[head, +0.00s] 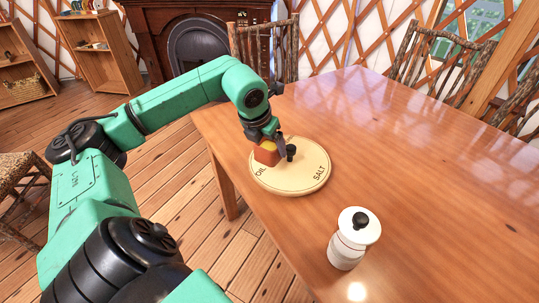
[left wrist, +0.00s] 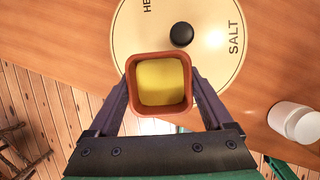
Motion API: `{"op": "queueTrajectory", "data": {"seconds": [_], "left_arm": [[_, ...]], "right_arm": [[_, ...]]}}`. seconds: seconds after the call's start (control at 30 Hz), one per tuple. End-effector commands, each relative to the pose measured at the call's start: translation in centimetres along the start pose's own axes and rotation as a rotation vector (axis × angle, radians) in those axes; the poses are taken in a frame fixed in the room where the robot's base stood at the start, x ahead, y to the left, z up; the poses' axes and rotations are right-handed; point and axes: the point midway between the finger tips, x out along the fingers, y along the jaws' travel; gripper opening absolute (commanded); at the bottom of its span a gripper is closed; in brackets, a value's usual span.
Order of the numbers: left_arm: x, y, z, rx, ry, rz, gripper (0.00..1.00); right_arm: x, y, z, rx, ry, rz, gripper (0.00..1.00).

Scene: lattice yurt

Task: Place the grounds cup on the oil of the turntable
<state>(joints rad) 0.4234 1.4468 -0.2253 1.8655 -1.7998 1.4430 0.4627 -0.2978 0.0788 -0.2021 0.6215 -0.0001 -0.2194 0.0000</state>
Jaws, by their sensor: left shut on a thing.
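My left gripper (head: 272,142) is shut on the grounds cup (head: 266,153), a small square terracotta-orange cup with yellow inside. In the left wrist view the cup (left wrist: 160,84) sits upright between the two fingers. The turntable (head: 305,181) is a round cream disc with a black centre knob (head: 291,151) and the words OIL and SALT. The cup is at the disc's left part, just beyond the word OIL (head: 261,172) in the head view. I cannot tell whether its base touches the disc. In the left wrist view the cup hides the OIL word. My right gripper is not in view.
A white lidded jar (head: 352,240) with a black knob stands on the wooden table (head: 420,170) near the front. Rustic chairs (head: 440,65) stand along the far side. The table to the right of the turntable is clear.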

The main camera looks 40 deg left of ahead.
Motion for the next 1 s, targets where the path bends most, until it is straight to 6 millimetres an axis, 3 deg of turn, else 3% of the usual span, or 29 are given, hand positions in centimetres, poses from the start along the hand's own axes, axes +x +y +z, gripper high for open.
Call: {"op": "queueTrajectory", "data": {"seconds": [0.2,0.57,0.6,0.63,1.0], "left_arm": [[3.4,0.0,-1.5,0.0,0.003,0.002,0.26],[4.0,0.0,-1.7,0.0,-0.001,0.0,0.26],[4.0,0.0,-1.6,0.0,-0.001,0.0,0.92],[3.9,0.0,-1.6,0.0,0.0,0.0,1.0],[3.1,0.1,-1.5,0.001,-0.001,0.002,1.0]], "right_arm": [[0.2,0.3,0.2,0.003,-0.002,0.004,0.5],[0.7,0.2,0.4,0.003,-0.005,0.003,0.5],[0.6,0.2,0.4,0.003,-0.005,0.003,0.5],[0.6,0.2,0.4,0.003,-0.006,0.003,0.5],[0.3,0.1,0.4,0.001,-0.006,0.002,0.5]]}}
